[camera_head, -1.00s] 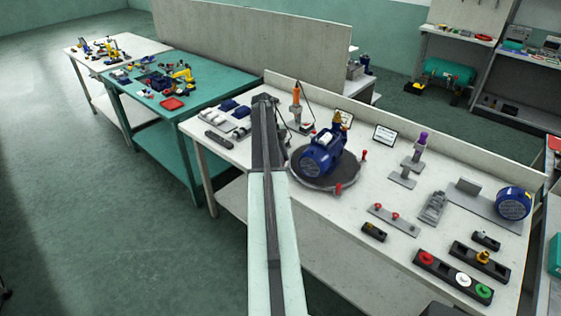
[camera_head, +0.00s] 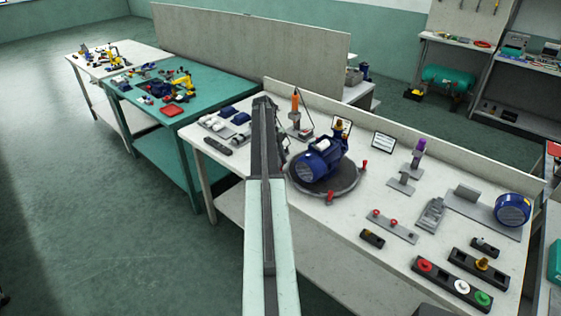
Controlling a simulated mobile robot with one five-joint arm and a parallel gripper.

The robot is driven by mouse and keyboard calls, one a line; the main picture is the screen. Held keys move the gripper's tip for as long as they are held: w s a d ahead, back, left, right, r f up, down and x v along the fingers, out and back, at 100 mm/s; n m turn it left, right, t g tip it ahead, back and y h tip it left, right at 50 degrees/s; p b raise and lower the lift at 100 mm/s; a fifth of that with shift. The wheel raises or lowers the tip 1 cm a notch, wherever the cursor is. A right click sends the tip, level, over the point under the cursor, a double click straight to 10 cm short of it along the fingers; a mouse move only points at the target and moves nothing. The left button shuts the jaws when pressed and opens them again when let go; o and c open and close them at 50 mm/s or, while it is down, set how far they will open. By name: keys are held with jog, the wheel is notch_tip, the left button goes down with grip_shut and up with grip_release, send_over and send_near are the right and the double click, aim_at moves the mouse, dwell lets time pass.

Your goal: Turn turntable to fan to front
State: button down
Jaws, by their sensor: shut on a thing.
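The turntable (camera_head: 350,190) is a dark round plate on the white bench. Two upright red knobs show on its rim, one at the right (camera_head: 364,164) and one at the front (camera_head: 330,197). A blue pump (camera_head: 318,160) stands on the plate, with its rounded motor end facing left and slightly to the front. My gripper (camera_head: 285,153) is at the plate's left edge, mostly hidden behind my arm. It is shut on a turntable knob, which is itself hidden.
A tool stand with an orange handle (camera_head: 295,104) is behind my gripper. A small display (camera_head: 384,141) and a purple-topped stand (camera_head: 419,150) are to the right. A button bar (camera_head: 453,285) lies at the front right. A low back panel (camera_head: 430,142) edges the bench.

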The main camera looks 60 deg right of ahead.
jog(key=c, duration=1.3)
grip_release()
jog(key=p+v, duration=0.7)
jog(key=shift+w+r, duration=0.2)
jog(key=shift+r, duration=0.2)
jog(key=shift+d, duration=0.1)
